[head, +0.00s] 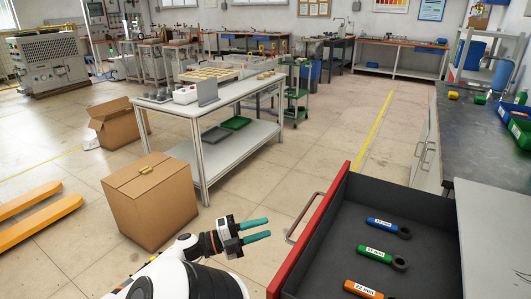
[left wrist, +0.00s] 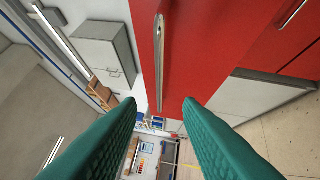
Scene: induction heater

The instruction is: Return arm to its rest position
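My left gripper (head: 268,228) is at the lower middle of the head view, with two teal fingers apart and nothing between them. It is left of the open drawer's red front (head: 312,230) and its metal handle (head: 303,218), and clear of both in the head view. In the left wrist view the two teal fingers of the left gripper (left wrist: 160,102) are spread. The red front (left wrist: 210,50) and the handle (left wrist: 160,60) show beyond them. My right gripper is not in view.
The pulled-out drawer holds a blue wrench (head: 388,228), a green wrench (head: 382,256) and an orange wrench (head: 368,289). A closed cardboard box (head: 150,205) stands on the floor to the left. A white workbench (head: 205,122) is behind it. Floor between bench and drawer is free.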

